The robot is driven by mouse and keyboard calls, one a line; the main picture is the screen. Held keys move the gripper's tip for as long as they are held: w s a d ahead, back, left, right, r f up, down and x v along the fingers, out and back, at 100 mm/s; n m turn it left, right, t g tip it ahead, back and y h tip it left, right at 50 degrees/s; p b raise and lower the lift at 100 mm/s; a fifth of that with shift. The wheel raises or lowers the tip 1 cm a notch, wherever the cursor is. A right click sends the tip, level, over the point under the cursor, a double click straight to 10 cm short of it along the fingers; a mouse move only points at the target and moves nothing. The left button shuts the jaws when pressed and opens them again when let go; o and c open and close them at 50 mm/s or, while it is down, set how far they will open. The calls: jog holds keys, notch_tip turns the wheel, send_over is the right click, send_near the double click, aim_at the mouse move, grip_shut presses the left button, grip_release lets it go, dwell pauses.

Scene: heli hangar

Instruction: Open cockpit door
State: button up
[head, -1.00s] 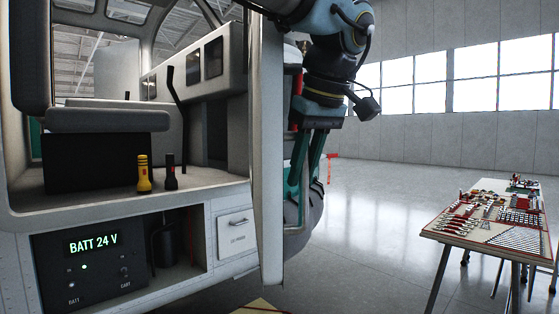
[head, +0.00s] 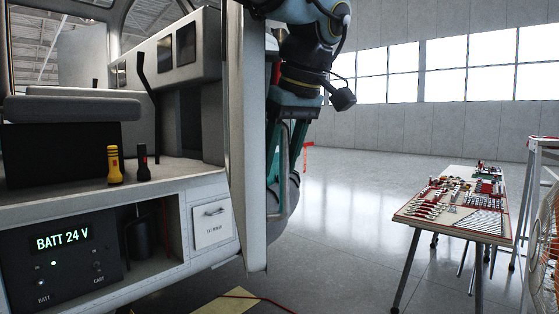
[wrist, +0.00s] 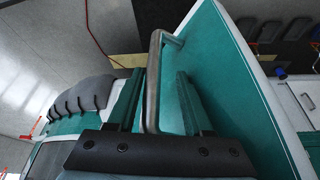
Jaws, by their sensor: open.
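The cockpit door (head: 247,150) stands swung out from the cabin, seen nearly edge-on in the head view. In the wrist view its teal outer face (wrist: 232,85) and pale edge fill the right side. A grey metal bar handle (wrist: 153,75) stands out from that face. My gripper (wrist: 160,76) is open, with one finger on each side of the handle; I cannot tell whether either finger touches it. In the head view my gripper (head: 282,148) is partly hidden behind the door's edge.
The open cabin shows a yellow flashlight (head: 114,166), a black flashlight (head: 143,163) and a BATT 24 V panel (head: 62,262). A tool table (head: 440,225) and a caged fan (head: 545,240) stand at right. Floor between door and table is clear.

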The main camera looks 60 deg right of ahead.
jog(key=b+v, duration=0.1)
jog(key=v, duration=1)
jog(key=shift+a+r, duration=0.1)
